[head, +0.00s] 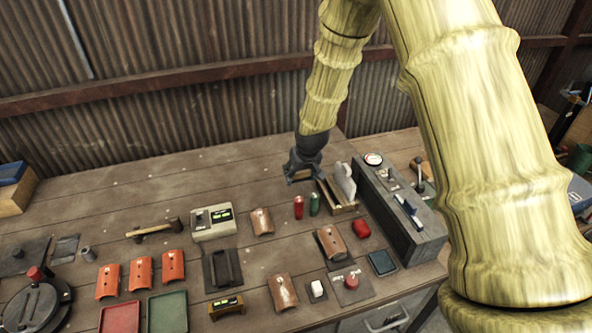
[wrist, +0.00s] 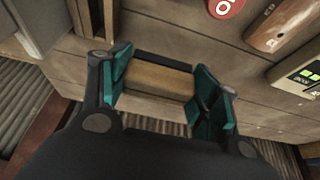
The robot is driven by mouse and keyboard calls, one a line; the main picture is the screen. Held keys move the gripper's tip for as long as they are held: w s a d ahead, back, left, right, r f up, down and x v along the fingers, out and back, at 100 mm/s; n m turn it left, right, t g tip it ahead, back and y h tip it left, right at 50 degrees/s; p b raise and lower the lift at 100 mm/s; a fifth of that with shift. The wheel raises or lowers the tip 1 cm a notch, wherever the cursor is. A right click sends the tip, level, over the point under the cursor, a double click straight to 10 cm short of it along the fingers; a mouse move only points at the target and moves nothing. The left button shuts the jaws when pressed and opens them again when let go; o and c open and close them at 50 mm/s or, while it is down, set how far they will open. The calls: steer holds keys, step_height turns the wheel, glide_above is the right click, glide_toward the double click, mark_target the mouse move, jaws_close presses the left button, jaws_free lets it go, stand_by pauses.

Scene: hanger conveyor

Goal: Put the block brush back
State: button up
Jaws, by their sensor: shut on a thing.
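The block brush (wrist: 158,80) shows in the wrist view as a wooden block with a dark strip along its far edge. My gripper (wrist: 165,77) is shut on it, with teal pads at both ends of the block. In the head view my gripper (head: 301,172) is at the back of the bench, just left of a slotted wooden holder (head: 345,210). The brush is mostly hidden there beneath the gripper. The holder has a pale upright piece (head: 346,181) in it. I cannot tell whether the brush touches the bench.
A grey control box (head: 400,215) with a gauge stands right of the holder. Red (head: 299,206) and green (head: 314,204) cylinders stand in front of it. A beige meter box (head: 214,222) and several curved tiles lie farther left. The back left of the bench is clear, below the corrugated wall.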

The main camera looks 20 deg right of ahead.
steer(key=x, duration=0.3)
steer(key=shift+s+d+f, duration=0.1)
steer(key=shift+d+f, duration=0.05)
steer(key=shift+f, duration=0.05)
steer(key=shift+f+b, duration=1.75)
steer(key=shift+f, duration=1.2)
steer(key=shift+s, duration=0.1)
steer(key=o, duration=1.2)
steer(key=shift+r, duration=0.1)
steer(key=shift+v, duration=5.9)
